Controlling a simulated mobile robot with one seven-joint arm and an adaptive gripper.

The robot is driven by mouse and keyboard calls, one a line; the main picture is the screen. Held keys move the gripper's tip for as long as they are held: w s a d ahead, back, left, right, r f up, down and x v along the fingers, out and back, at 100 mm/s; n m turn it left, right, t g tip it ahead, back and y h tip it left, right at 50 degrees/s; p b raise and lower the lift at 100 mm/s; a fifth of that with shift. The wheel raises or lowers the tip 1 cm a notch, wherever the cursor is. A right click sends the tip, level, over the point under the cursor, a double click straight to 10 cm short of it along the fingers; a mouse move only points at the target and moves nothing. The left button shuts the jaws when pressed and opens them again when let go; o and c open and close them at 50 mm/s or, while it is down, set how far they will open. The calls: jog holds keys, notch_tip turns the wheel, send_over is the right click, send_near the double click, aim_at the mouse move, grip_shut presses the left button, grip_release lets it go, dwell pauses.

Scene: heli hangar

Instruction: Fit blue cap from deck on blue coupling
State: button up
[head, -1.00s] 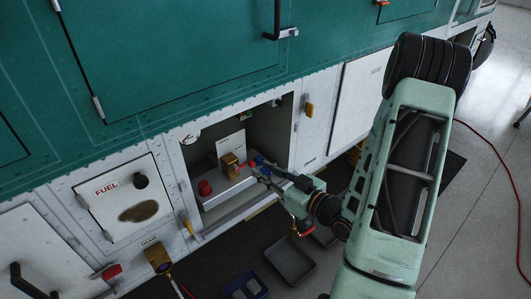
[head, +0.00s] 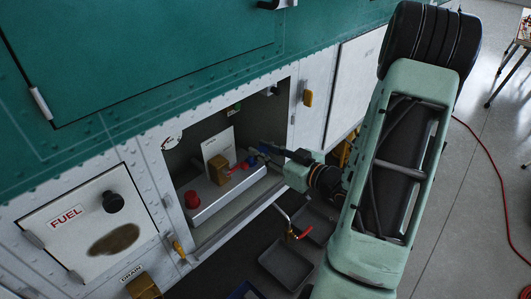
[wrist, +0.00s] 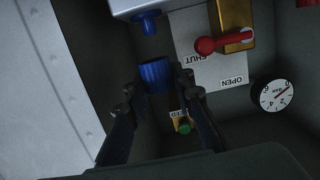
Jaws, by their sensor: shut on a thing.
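My gripper (wrist: 160,82) is shut on the blue cap (wrist: 155,76), a ribbed blue cylinder between the two fingertips in the wrist view. The blue coupling (wrist: 147,22) sticks out from the white box above it in that view. A dark gap shows between cap and coupling, so they look apart. In the head view my gripper (head: 268,150) reaches into the open bay from the right. The blue coupling (head: 251,161) shows small beside the red lever. The cap is hard to make out there, against the dark fingers.
The white box (head: 215,200) carries a red cap (head: 192,200) and a brass valve (head: 218,168) with a red lever (wrist: 212,45). A gauge (wrist: 275,95) and a green button (wrist: 184,127) are on the bay's wall. Bay edges frame my arm. Trays (head: 286,265) lie below.

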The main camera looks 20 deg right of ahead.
jog(key=shift+x, duration=1.45)
jog(key=shift+f+b+x, duration=0.15)
jog(key=shift+b+x, duration=0.25)
jog(key=shift+x, duration=0.2)
jog(key=shift+f+b+x, duration=0.15)
jog(key=shift+b+x, duration=0.2)
jog(key=shift+x, duration=0.25)
jog(key=shift+c, duration=0.2)
jog(key=shift+s, duration=0.1)
jog(key=shift+o, duration=0.2)
jog(key=shift+f+b, duration=1.65)
jog(key=shift+b, duration=0.2)
dwell(1.4)
jog(key=o, duration=0.9)
jog(key=v, duration=1.2)
